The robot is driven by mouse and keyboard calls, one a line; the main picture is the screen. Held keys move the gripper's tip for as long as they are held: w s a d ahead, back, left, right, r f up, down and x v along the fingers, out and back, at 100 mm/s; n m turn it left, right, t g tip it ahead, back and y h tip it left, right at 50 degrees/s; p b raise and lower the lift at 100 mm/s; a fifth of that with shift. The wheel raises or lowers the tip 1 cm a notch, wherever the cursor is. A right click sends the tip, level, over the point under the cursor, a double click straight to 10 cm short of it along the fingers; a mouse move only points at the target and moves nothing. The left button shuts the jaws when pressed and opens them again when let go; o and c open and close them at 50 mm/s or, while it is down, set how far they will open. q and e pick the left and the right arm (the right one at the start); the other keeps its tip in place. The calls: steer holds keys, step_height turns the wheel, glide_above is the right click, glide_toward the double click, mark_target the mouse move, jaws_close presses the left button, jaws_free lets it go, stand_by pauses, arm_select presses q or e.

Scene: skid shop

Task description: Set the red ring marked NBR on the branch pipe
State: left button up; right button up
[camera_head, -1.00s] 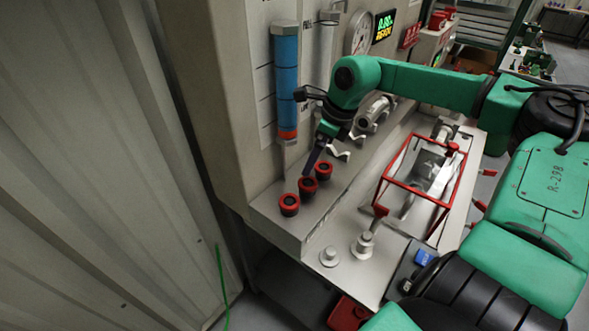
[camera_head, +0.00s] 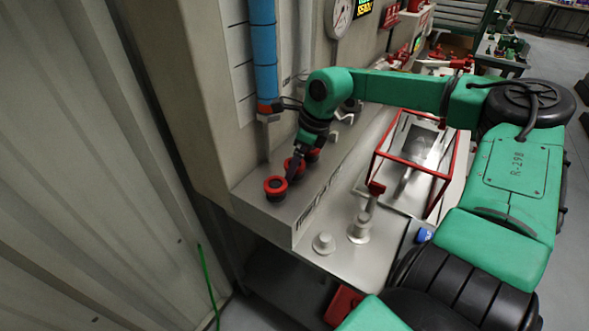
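Three short black cylinders with red ring-shaped tops stand in a row on the grey ledge: a near one (camera_head: 275,187), a middle one (camera_head: 292,166) and a far one (camera_head: 313,154). No NBR marking is legible on them. My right gripper (camera_head: 293,168) points down at the middle one, its dark finger overlapping it. I cannot tell whether the finger touches or grips it, and the finger opening is hidden. Two metal stubs, a short one (camera_head: 323,243) and a taller one (camera_head: 360,227), stand on the lower deck; which thing is the branch pipe is unclear. My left gripper is out of view.
A red-framed guard (camera_head: 376,165) stands on the deck to the right, below my forearm. A blue tube (camera_head: 263,55) rises along the panel just behind the row. A red-handled lever (camera_head: 376,188) stands near the taller stub. The front deck around the stubs is mostly clear.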

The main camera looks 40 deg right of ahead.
steer(key=c, duration=1.1)
steer(key=shift+r+p, duration=2.35)
steer(key=shift+r, duration=1.4)
steer(key=shift+f, duration=0.1)
